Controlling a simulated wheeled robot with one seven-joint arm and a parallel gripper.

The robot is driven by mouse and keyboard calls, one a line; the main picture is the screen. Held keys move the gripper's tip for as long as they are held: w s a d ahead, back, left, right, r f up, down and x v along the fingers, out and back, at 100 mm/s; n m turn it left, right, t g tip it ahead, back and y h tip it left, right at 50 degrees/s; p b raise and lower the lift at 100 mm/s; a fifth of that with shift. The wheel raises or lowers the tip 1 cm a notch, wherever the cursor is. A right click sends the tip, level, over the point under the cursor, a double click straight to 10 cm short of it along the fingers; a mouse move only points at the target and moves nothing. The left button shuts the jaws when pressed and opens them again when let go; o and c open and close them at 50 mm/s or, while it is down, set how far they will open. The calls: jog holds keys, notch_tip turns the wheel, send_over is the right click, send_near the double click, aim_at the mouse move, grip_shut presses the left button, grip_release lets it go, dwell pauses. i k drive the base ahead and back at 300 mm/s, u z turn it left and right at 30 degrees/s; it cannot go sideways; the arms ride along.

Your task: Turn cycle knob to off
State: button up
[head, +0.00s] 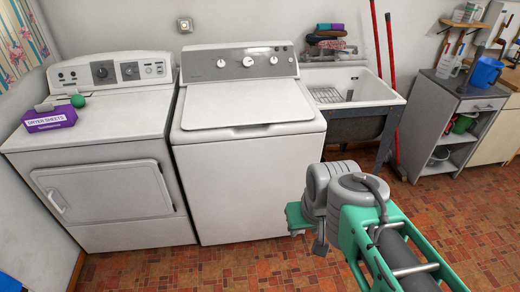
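The white washer (249,145) stands in the middle with its lid closed. My gripper (308,232) is in front of the washer's lower right, well away from the panels. Its fingers are not clearly visible.
A purple dryer-sheets box (50,119) and a green ball (78,101) sit on the dryer. A utility sink (350,90) stands right of the washer, with red-handled poles (391,60) beside it. A grey cabinet (455,120) is farther right. The washer lid is clear.

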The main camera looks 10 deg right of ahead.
aim_at(247, 62)
jog(key=z, duration=1.45)
jog(key=i, duration=1.15)
jog(key=u, duration=2)
